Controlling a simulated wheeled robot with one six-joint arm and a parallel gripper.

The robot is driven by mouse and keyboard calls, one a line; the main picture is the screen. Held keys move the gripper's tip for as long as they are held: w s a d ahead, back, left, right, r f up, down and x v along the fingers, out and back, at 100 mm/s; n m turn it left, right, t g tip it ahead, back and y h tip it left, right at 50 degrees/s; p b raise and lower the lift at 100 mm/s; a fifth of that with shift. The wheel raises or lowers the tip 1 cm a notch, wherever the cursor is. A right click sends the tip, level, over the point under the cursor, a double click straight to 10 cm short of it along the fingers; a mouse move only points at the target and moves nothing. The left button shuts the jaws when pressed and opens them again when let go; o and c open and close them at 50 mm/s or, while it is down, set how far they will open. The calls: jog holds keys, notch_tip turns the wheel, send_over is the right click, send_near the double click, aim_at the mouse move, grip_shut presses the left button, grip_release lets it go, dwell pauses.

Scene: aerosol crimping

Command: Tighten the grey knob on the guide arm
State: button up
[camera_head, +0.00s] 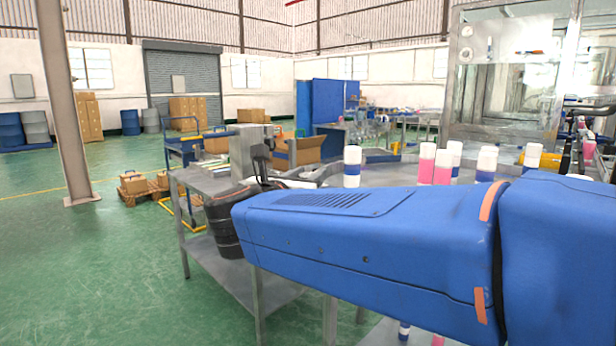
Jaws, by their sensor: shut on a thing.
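My blue arm reaches in from the right and ends in a dark wrist. My gripper (262,158) is small and dark beyond the wrist, partly hidden by the arm. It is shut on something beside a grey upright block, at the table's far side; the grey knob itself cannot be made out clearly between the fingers. The metal guide arm (312,177) shows as thin grey bars to the right of my gripper, its near part hidden behind my blue arm.
A grey metal table (205,182) stands under the wrist. White-capped pink and blue cans (443,166) stand in a group behind my arm at the right. A glass-fronted machine (505,95) rises behind them.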

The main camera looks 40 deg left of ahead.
jog(key=shift+m+t+h, duration=0.4)
jog(key=shift+m+h, duration=1.7)
jog(key=shift+h, duration=1)
jog(key=o, duration=1.1)
jog(key=shift+c, duration=0.2)
jog(key=shift+s, duration=0.1)
jog(key=s, duration=1.7)
jog(key=shift+s+a, duration=0.15)
jog(key=shift+a, duration=0.25)
